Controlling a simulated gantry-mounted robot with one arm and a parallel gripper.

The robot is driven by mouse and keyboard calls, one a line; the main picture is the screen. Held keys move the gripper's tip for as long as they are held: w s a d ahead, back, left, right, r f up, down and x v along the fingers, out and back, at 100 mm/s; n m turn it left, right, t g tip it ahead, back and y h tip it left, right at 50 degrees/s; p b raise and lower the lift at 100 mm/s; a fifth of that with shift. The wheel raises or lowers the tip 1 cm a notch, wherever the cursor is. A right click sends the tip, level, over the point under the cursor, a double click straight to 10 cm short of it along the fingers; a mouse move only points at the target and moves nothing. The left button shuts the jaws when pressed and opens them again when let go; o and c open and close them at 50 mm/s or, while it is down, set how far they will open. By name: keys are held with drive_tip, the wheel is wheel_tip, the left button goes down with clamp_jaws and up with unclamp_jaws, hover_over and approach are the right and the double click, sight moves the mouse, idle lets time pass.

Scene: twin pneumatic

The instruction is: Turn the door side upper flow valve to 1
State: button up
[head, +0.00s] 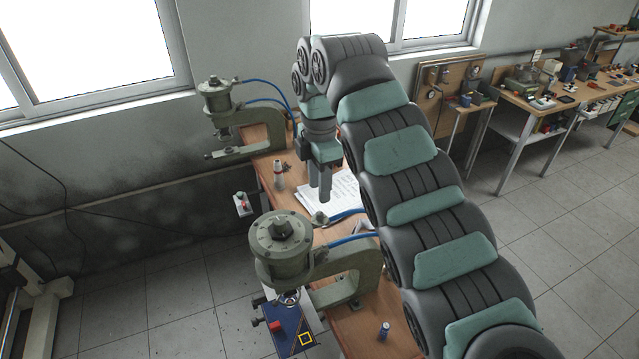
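Two green pneumatic presses stand on a wooden bench (365,325): a near press (282,245) and a far press (215,95). Each has a blue hose; the near hose (350,238) and the far hose (265,84) run toward the bench. I cannot make out any flow valve or its number, nor tell which press is on the door side. My gripper (320,196) points down above the bench between the presses, near some white papers. It touches no press. Its fingers overlap in this view, so their opening is unclear.
A red-buttoned box (242,204) is at the bench's left edge. A blue plate (290,330) is under the near press. My arm covers the bench's right side.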

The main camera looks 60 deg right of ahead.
wheel_tip(320, 180, up, 3)
drive_tip(key=shift+r+p, duration=0.15)
drive_tip(key=shift+p, duration=0.9)
